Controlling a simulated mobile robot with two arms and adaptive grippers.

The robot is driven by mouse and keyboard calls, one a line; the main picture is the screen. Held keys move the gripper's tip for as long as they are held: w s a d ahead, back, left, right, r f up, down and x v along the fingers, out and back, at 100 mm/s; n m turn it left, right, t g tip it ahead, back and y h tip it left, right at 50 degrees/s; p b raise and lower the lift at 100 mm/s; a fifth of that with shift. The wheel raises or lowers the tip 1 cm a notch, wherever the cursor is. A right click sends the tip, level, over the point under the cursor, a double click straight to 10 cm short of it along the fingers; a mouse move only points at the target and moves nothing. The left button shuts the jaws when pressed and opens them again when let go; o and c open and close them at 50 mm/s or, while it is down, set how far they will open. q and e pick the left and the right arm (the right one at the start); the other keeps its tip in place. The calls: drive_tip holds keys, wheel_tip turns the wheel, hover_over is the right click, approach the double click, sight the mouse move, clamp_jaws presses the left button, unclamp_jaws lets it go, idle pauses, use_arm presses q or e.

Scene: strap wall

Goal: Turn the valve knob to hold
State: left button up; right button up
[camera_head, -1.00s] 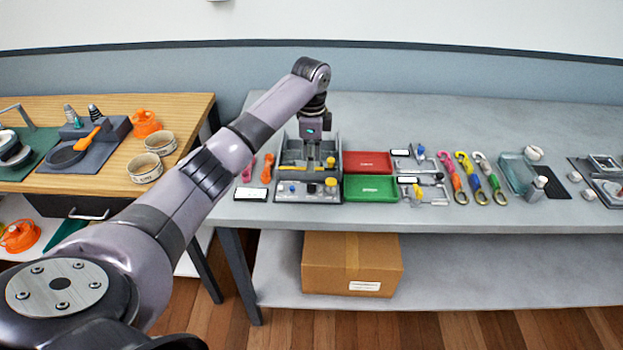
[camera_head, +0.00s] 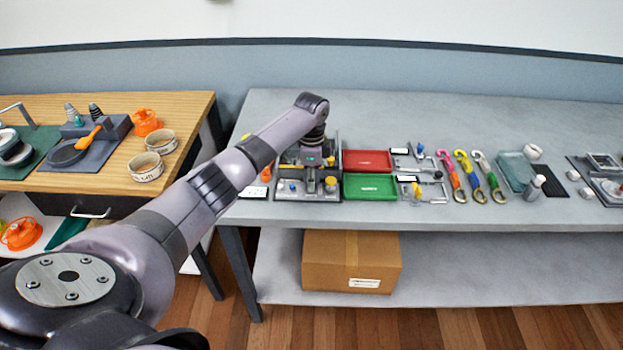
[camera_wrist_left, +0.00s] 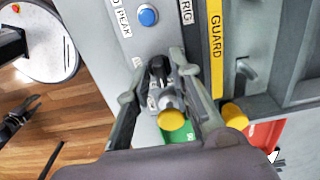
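The grey valve station (camera_head: 327,195) stands on the left part of the grey bench, with a blue button and a yellow knob on its front. My left gripper (camera_head: 311,183) is low over the front of this station in the head view. In the left wrist view, its two fingers (camera_wrist_left: 157,86) are apart, one on each side of a black and grey knob (camera_wrist_left: 158,72). I cannot tell whether either finger touches it. A yellow round piece (camera_wrist_left: 171,120) is just below this knob. The blue button (camera_wrist_left: 147,15) is above it. My right gripper does not show.
A yellow GUARD strip (camera_wrist_left: 216,45) and a second yellow knob (camera_wrist_left: 235,115) lie right of the fingers. A red tray (camera_head: 367,161) and a green tray (camera_head: 370,188) stand right of the station. Colored hooks (camera_head: 468,177) lie farther right. The back of the bench is clear.

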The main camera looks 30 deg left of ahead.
use_arm(q)
clamp_jaws()
drive_tip(key=shift+r, duration=0.1)
drive_tip(key=n+p, duration=0.2)
drive_tip(key=shift+r+p, duration=0.2)
drive_tip(key=shift+p, duration=0.15)
drive_tip(key=n+p, duration=0.2)
drive_tip(key=shift+n, duration=0.3)
drive_tip(key=n+p, duration=0.3)
drive_tip(key=shift+n, duration=0.3)
drive_tip(key=n+p, duration=0.2)
drive_tip(key=n, duration=0.2)
drive_tip(key=shift+f, duration=0.1)
drive_tip(key=n+p, duration=0.1)
drive_tip(key=n, duration=0.4)
drive_tip(key=shift+p, duration=0.4)
drive_tip(key=shift+w+f+n, duration=0.1)
drive_tip(key=shift+n, duration=0.4)
